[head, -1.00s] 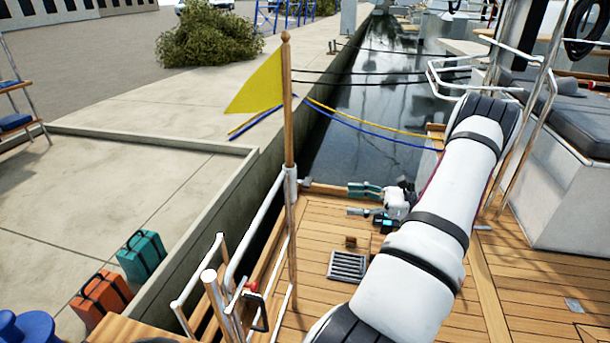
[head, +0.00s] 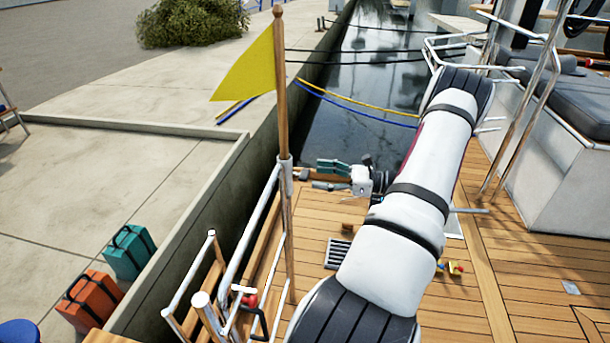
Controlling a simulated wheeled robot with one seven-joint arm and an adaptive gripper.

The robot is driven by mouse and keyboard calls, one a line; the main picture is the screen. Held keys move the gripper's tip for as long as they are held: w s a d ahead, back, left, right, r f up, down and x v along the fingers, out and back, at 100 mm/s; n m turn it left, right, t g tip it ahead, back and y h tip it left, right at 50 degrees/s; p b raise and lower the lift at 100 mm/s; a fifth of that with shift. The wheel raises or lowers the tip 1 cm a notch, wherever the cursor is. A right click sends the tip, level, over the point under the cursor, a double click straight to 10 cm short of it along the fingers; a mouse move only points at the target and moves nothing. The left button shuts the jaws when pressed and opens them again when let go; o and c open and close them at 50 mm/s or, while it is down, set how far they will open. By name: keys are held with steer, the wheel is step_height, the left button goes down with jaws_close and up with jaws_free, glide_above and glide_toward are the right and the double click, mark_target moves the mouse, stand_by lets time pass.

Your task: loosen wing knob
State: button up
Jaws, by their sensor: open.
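A small grey piece (head: 302,174), which looks like the wing knob, sticks out to the right of the white socket (head: 286,168) that holds the wooden flagstaff (head: 281,90). It is too small to make out its wings. My gripper (head: 317,176) points left at it, with its teal-padded upper finger above and its lower finger below. The jaws are open and empty, and the fingertips look a short way right of the grey piece. I cannot tell the exact gap in depth. The yellow flag (head: 247,68) hangs left of the staff.
White rails (head: 255,230) stand left of and below the staff, with a red-knobbed fitting (head: 249,299) low on them. A deck grate (head: 338,252) and small yellow and red items (head: 452,267) lie on the wooden deck. Mooring lines (head: 355,105) cross the water behind.

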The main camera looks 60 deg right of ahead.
mark_target(306, 174)
steer(key=shift+x, duration=2.5)
steer(key=c, duration=1.2)
steer(key=shift+o, duration=0.2)
